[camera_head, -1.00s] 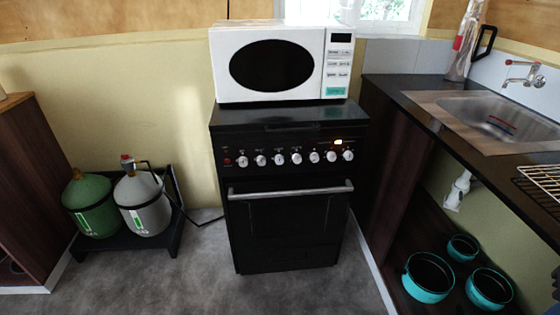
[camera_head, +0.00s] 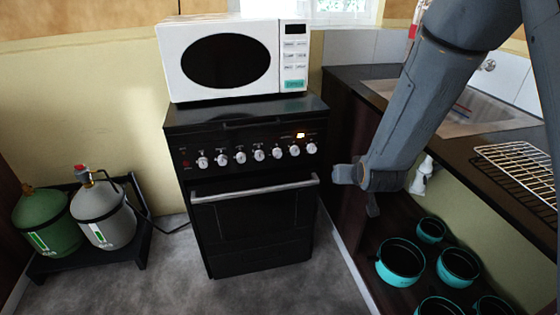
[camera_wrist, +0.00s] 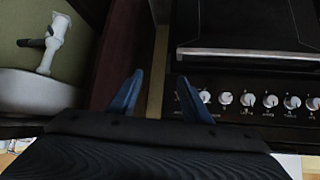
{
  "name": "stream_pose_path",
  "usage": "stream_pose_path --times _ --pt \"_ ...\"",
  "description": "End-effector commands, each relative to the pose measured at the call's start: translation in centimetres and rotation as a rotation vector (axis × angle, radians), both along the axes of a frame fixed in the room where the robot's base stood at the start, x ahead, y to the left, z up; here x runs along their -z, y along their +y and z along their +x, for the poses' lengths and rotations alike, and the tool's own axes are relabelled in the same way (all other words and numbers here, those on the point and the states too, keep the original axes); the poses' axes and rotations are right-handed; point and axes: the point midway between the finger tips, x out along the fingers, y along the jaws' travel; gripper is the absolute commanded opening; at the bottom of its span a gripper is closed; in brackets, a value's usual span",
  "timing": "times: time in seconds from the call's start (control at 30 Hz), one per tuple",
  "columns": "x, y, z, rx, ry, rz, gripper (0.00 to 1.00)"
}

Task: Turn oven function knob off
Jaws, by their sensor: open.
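The black oven (camera_head: 255,225) stands against the wall with a row of several white knobs (camera_head: 259,155) on its front panel. An orange light glows above the right end of the row. I cannot tell which knob is the function knob. The knobs also show in the wrist view (camera_wrist: 248,100), which looks upside down, to the right of my fingers. My gripper (camera_wrist: 160,96) is open and empty, with two blue fingers apart. In the head view my arm comes in from the right, its end to the right of the oven, apart from the knobs.
The oven handle (camera_head: 255,190) sticks out below the knobs. A white microwave (camera_head: 232,60) stands on top. The counter with sink (camera_head: 465,110) and a wire rack (camera_head: 515,170) is at the right, teal pots (camera_head: 400,262) below. Gas bottles (camera_head: 103,213) stand left. Floor before the oven is clear.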

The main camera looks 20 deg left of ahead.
Motion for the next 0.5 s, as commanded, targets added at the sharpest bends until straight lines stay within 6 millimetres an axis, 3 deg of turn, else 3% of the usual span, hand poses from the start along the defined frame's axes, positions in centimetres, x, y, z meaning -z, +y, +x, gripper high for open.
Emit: stream_pose_path --times 0.03,0.2,0.33,0.5 --pt "1.3 2.8 1.0 -0.034 -0.066 0.022 0.44" --pt "2.8 10.9 2.8 -0.123 -0.319 0.121 0.44" --pt "3.4 15.3 2.3 -0.174 -0.473 0.194 0.44" --pt "3.7 18.4 0.9 -0.213 -0.599 0.26 0.44"
